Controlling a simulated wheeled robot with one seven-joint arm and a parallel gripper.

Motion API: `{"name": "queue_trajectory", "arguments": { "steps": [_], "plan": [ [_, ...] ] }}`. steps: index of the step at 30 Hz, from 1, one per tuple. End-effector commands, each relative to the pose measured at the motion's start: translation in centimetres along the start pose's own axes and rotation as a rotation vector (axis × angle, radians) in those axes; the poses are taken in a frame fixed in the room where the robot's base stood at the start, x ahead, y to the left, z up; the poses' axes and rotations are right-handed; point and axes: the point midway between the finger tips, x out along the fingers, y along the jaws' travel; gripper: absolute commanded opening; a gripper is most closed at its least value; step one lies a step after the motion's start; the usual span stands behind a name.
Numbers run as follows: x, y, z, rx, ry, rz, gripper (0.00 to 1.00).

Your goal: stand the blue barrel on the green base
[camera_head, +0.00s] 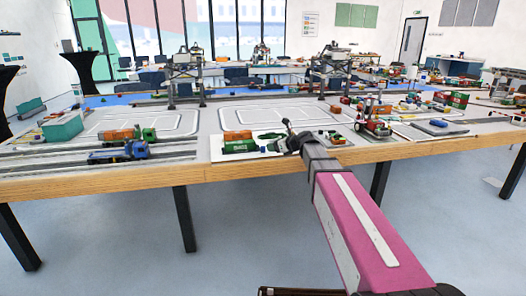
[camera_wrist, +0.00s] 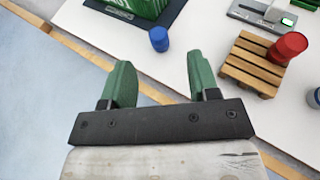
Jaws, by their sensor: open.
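The blue barrel (camera_wrist: 159,40) stands on the white board in the wrist view, beside the black plate of a green container. My gripper (camera_wrist: 159,60) is open and empty, with its green fingers spread wide. The barrel shows just beyond the fingertips, roughly centred between them in the picture, and apart from them. A small bright green patch (camera_wrist: 287,21) on a grey plate shows at the upper right; I cannot tell whether it is the green base. In the head view my gripper (camera_head: 291,138) is over the white board, and the barrel cannot be made out.
A wooden pallet (camera_wrist: 252,62) with a red barrel (camera_wrist: 288,47) on it lies to the right. The green container (camera_wrist: 140,5) stands at the top. In the head view, a blue truck (camera_head: 120,152) is left and a red-and-white vehicle (camera_head: 373,122) right. The table's wooden edge (camera_head: 110,172) runs in front.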

Motion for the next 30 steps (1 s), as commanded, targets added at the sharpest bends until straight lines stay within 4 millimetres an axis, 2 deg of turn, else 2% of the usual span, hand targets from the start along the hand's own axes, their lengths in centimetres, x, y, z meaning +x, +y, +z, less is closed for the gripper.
{"name": "queue_trajectory", "arguments": {
  "steps": [8,15,23,24,28,29,30],
  "plan": [
    [2.1,0.0,0.0,-0.001,0.001,0.000,0.55],
    [5.5,0.1,0.1,-0.001,0.001,0.000,0.55],
    [5.9,0.3,0.0,-0.001,0.001,-0.001,0.55],
    [5.9,0.3,0.0,-0.001,0.001,-0.001,0.52],
    [5.9,0.3,0.0,-0.001,0.001,-0.001,0.10],
    [5.9,0.3,0.0,-0.001,0.001,-0.001,0.02],
    [5.9,0.3,0.0,-0.001,0.001,-0.001,0.02]
  ]
}}
